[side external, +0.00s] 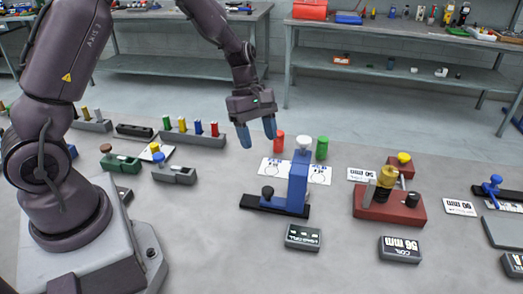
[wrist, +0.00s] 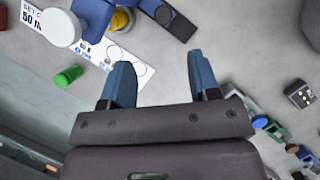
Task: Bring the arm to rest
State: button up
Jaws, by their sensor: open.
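My gripper (side external: 257,134) is open and empty in the side external view. It hangs above the bench, to the left of the blue carrier, with its blue fingertips apart and pointing down. In the wrist view both fingers of my gripper (wrist: 161,72) are spread with nothing between them. The blue carrier (side external: 298,185) stands upright on a black rail (side external: 262,206) and has a white knob (side external: 304,141) on top. The white knob also shows in the wrist view (wrist: 60,28), at the upper left. A red peg (side external: 279,141) and a green peg (side external: 321,148) stand behind the carrier.
A red block fixture (side external: 400,208) with a brass cylinder stands at the right. Dark display boxes (side external: 303,237) lie in front. Racks of coloured pegs (side external: 192,136) and a small grey fixture (side external: 174,174) stand left. The bench's front middle (side external: 225,250) is clear.

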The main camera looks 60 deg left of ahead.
jog(key=shift+r, duration=0.15)
jog(key=s+d+r+m+t+y, duration=0.2)
jog(key=s+r+m, duration=0.7)
jog(key=s+d+r+m+t+y, duration=0.2)
jog(key=s+r+m+t, duration=0.1)
jog(key=s+r+m, duration=0.6)
jog(key=shift+s+d+r+t, duration=0.25)
jog(key=shift+s+r+t, duration=0.05)
jog(key=shift+s+r, duration=0.1)
